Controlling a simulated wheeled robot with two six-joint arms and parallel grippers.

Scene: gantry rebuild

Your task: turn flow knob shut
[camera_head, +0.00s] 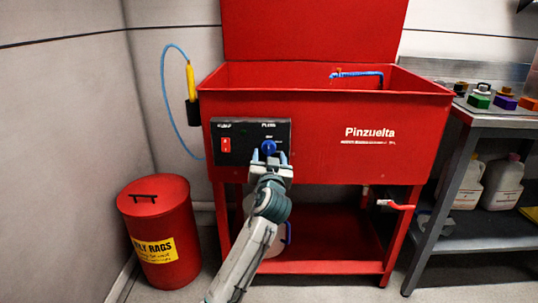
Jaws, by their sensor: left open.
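The blue flow knob (268,146) sits on the right half of the black control panel (243,155), on the front of the red Pinzuelta parts washer (320,115). My left gripper (268,157) is at the panel with its fingers open, just below and around the knob's lower part. I cannot tell whether the fingers touch the knob. The gripper hides part of the panel's lower edge. My right gripper does not show.
A red switch (226,145) is on the panel's left. A red oily rags bin (158,232) stands on the floor at left. A red-handled lever (396,205) sticks out at the washer's right leg. A grey bench (492,118) with bottles and coloured caps stands at right.

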